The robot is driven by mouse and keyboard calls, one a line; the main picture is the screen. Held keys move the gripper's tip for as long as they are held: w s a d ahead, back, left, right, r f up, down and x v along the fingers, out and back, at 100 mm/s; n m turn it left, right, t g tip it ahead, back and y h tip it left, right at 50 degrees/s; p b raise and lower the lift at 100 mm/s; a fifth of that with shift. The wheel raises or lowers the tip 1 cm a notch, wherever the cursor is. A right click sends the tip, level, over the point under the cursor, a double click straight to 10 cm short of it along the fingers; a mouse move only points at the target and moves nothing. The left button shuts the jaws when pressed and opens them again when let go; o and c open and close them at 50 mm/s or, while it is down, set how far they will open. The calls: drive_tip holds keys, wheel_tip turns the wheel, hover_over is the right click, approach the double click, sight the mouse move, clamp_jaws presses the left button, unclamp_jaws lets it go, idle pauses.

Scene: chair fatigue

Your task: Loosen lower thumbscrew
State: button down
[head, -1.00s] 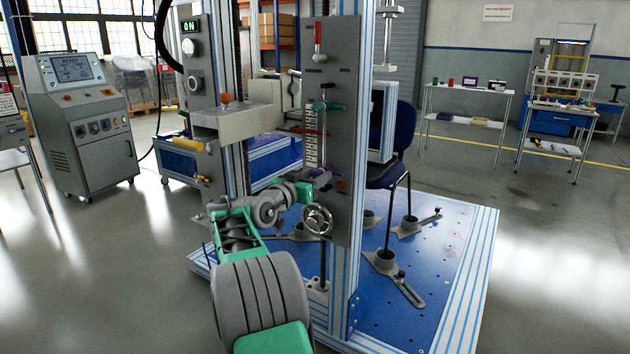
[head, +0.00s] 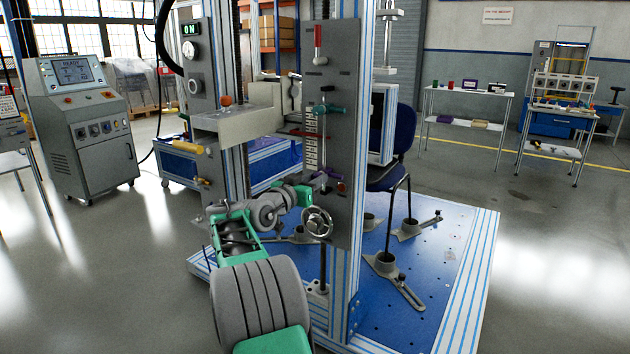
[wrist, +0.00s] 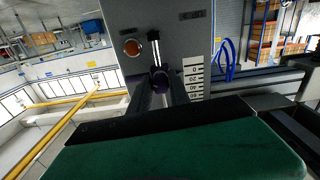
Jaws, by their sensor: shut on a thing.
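The lower thumbscrew (wrist: 160,80) is a small purple knob on the grey upright panel (wrist: 185,30). In the head view my gripper (head: 322,184) is at the low part of the panel, and the thumbscrew is mostly hidden. A teal upper thumbscrew (head: 328,109) sits higher, beside the white scale (head: 312,140).
A spoked handwheel (head: 317,222) is just below my gripper. A red-handled lever (head: 318,42) is at the panel's top. A blue chair (head: 402,140) stands behind on the blue base plate (head: 440,250).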

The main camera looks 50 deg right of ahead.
drive_tip(key=shift+r+n+p, duration=0.2)
drive_tip(key=shift+n+p, duration=0.1)
drive_tip(key=shift+p, duration=0.25)
drive_tip(key=shift+n+p, duration=0.3)
drive_tip(key=n+p, duration=0.1)
drive_tip(key=p, duration=0.1)
drive_tip(key=n+p, duration=0.2)
drive_tip(key=shift+r, duration=0.25)
drive_tip(key=n+p, duration=0.4)
drive_tip(key=p, duration=0.1)
drive_tip(key=shift+s+d+n, duration=0.1)
drive_tip(key=shift+n, duration=0.2)
drive_tip(key=n+p, duration=0.4)
drive_tip(key=shift+p, duration=0.4)
drive_tip(key=n+p, duration=0.5)
drive_tip(key=n, duration=0.1)
drive_tip(key=shift+n+p, duration=0.4)
drive_tip(key=n+p, duration=0.3)
drive_tip(key=n, duration=0.1)
drive_tip(key=shift+f, duration=0.1)
drive_tip(key=shift+n, duration=0.3)
